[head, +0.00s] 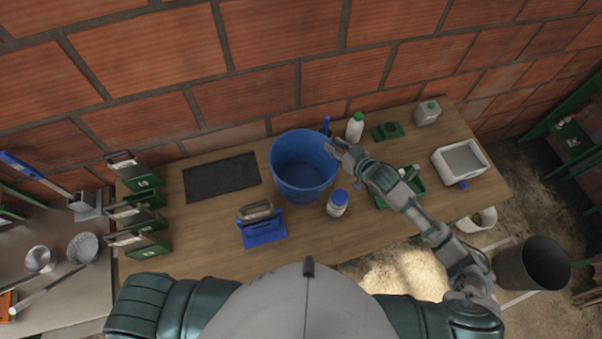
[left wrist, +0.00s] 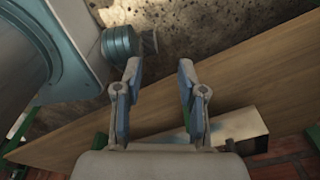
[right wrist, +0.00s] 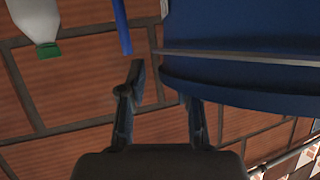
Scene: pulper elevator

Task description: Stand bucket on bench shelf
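The blue bucket (head: 303,168) stands upright on the wooden bench (head: 215,225), open side up. My right gripper (head: 337,148) is at the right side of its rim. In the right wrist view the bucket (right wrist: 250,75) fills the upper right. There my right gripper (right wrist: 163,100) has its fingers apart; one finger is at the bucket's lower edge in the picture, the other stands clear of it. I cannot tell whether they touch it. My left gripper (left wrist: 157,95) is open and empty in the left wrist view, outside the head view. I cannot tell which surface is the bench shelf.
Around the bucket are a black mat (head: 222,177), a blue float tool (head: 262,225), a blue-capped jar (head: 337,204) and a white green-capped bottle (head: 355,127). Green boxes (head: 140,210) line the left end. A white tray (head: 461,160) is at right; a dark bin (head: 532,266) stands beyond. Brick wall behind.

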